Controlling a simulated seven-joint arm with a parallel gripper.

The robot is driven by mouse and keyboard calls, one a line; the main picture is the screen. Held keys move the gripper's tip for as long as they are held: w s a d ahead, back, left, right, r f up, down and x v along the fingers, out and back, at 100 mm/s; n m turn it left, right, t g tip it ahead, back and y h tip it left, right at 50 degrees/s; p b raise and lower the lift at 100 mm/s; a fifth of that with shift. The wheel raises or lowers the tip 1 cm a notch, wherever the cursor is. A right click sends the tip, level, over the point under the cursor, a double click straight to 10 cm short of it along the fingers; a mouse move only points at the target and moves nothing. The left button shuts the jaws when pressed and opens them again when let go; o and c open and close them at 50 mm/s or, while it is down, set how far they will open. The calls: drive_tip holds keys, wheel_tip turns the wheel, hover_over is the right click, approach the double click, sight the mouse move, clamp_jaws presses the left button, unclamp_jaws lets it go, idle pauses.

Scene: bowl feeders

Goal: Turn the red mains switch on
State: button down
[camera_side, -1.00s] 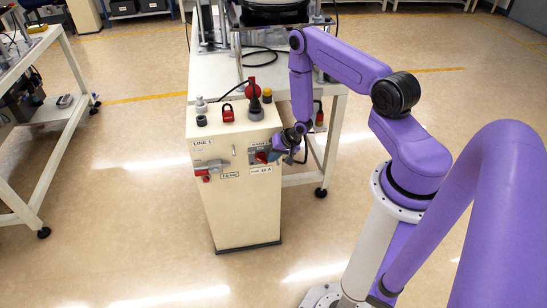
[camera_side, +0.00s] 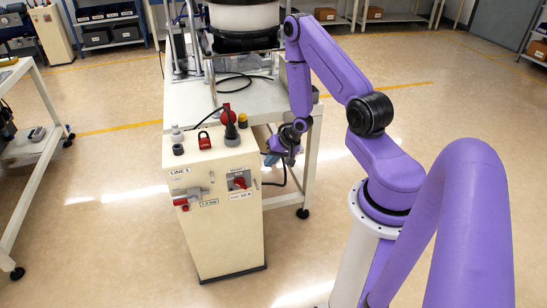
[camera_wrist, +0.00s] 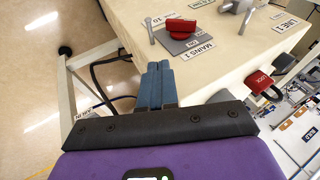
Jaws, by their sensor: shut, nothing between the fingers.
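The red mains switch (camera_side: 240,183) is a rotary handle on a grey plate on the upper right of the cream cabinet's front. In the wrist view the red handle (camera_wrist: 181,26) sits on its grey plate, above a "MAINS 1" label. Its handle looks roughly crosswise in that view; I cannot tell surely whether it points to on or off. My gripper (camera_side: 270,158) is to the right of the cabinet in the side view, apart from the switch. In the wrist view its blue fingers (camera_wrist: 155,72) are shut together and empty, short of the switch plate.
The cream cabinet (camera_side: 222,235) also carries a red-and-grey handle (camera_side: 183,203) at front left. A red padlock (camera_side: 204,140) and a red lever (camera_side: 228,115) are on its top. A white table (camera_side: 190,100) stands behind. A dark cable hangs near my gripper. Floor in front is clear.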

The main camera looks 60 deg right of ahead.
drive_tip(key=shift+v, duration=0.75)
drive_tip(key=c, duration=1.4)
unclamp_jaws()
drive_tip(key=shift+s+r, duration=0.1)
drive_tip(key=shift+s, duration=0.05)
drive_tip(key=shift+o, duration=1.2)
drive_tip(key=s+a+f+n+g+y, duration=0.1)
drive_tip(key=s+a+f+n+g, duration=0.1)
drive_tip(key=a+f+n+g, duration=0.3)
drive_tip(key=a+f+n, duration=0.1)
drive_tip(key=a+n, duration=0.2)
drive_tip(key=a, duration=0.1)
drive_tip(key=shift+s+a, duration=0.25)
drive_tip(key=shift+s, duration=0.15)
drive_tip(key=s+a+f+n+g+h, duration=0.2)
drive_tip(key=s+a+f+n+g, duration=0.15)
drive_tip(key=n, duration=0.35)
drive_tip(key=n+t+h, duration=1)
drive_tip(key=n+h, duration=0.3)
drive_tip(key=n, duration=1.4)
approach(240, 186)
drive_tip(key=x, duration=0.8)
drive_tip(key=shift+w+d, duration=0.2)
drive_tip(key=shift+w, duration=0.05)
